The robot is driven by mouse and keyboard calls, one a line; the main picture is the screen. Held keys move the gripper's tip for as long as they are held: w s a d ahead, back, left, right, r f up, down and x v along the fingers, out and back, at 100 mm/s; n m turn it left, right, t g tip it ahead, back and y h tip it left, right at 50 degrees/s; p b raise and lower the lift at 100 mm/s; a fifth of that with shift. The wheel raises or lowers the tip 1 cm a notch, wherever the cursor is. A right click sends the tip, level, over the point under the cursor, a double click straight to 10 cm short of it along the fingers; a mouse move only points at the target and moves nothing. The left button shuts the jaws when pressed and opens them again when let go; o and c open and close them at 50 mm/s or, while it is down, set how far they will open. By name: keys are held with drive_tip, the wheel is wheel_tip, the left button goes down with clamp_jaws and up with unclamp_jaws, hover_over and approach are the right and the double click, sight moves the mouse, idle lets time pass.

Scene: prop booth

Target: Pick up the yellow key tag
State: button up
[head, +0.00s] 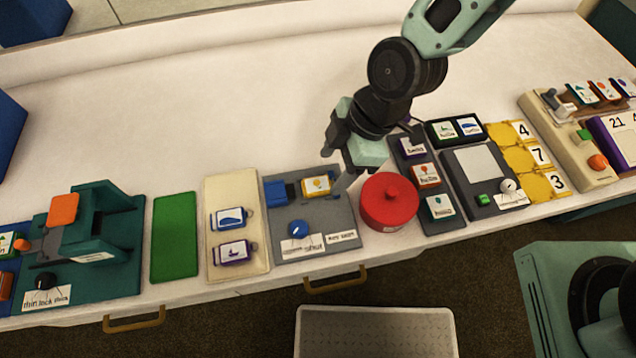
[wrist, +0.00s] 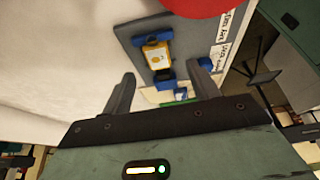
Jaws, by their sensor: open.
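The yellow key tag (head: 316,186) lies on a grey board (head: 345,215), beside a blue block (head: 281,191). It has a white label with a small yellow picture. In the wrist view the tag (wrist: 157,56) sits beyond my fingertips, with blue parts at both of its ends. My gripper (head: 338,164) is open and empty, above and just behind the right part of the board, close to the tag. In the wrist view my gripper (wrist: 165,84) has its two fingers apart, and the tag appears roughly in line with the gap between them.
A blue knob (head: 297,229) is on the board's front. A cream board (head: 236,250) with blue and purple tags lies to the left. The counter behind the boards is clear.

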sight(318, 184)
drive_tip(key=shift+p+x, duration=0.3)
drive_tip(key=shift+x, duration=2.4)
drive_tip(key=shift+w+a, duration=0.1)
drive_tip(key=shift+w, duration=0.1)
drive_tip(key=c, duration=1.1)
drive_tip(key=shift+c, duration=0.2)
drive_tip(key=shift+r, duration=0.2)
